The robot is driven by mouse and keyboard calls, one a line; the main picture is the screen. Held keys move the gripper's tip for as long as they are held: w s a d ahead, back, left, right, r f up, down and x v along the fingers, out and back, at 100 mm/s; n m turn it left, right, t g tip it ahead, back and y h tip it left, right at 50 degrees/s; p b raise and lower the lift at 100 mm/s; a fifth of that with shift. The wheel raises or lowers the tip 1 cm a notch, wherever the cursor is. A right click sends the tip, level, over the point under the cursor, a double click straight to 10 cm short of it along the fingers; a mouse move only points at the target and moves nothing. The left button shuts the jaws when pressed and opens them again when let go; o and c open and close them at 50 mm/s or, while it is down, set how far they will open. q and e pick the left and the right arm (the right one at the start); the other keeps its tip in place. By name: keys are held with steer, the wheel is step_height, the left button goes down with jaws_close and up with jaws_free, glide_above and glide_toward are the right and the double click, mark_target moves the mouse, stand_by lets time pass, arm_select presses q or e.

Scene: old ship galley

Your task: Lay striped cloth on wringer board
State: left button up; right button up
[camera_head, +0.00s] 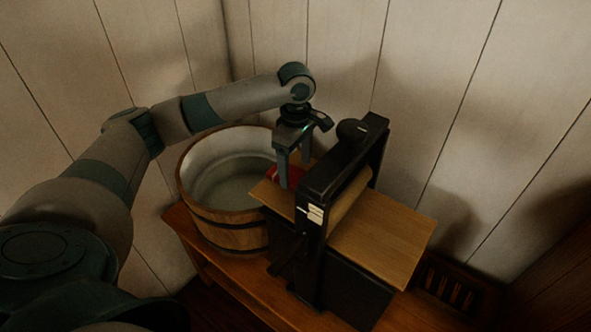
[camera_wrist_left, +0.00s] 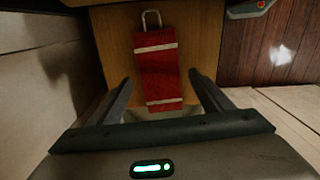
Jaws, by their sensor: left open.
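The striped cloth is a red strip with white bands (camera_wrist_left: 158,72), lying flat on the wooden wringer board (camera_wrist_left: 115,45), with a metal loop at its far end in the left wrist view. In the head view the cloth (camera_head: 299,173) shows as a small red patch on the board's left part (camera_head: 273,196), partly hidden by my gripper and the wringer frame. My left gripper (camera_head: 292,178) is open and points down over the cloth. In the left wrist view its fingers (camera_wrist_left: 160,78) are spread on either side of the cloth, apart from it. My right gripper is not in view.
The black wringer frame (camera_head: 350,160) with its roller stands close to the right of my left gripper. A wooden tub (camera_head: 225,237) stands left of it on the bench (camera_head: 235,272). The board's right part (camera_head: 385,235) is bare. Plank walls close off the back.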

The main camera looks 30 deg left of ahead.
arm_select(q)
step_height(320, 180, up, 16)
steer(key=b, duration=0.1)
steer(key=shift+b, duration=0.35)
steer(key=shift+s+f, duration=0.1)
steer(key=shift+f, duration=0.1)
stand_by(0.5)
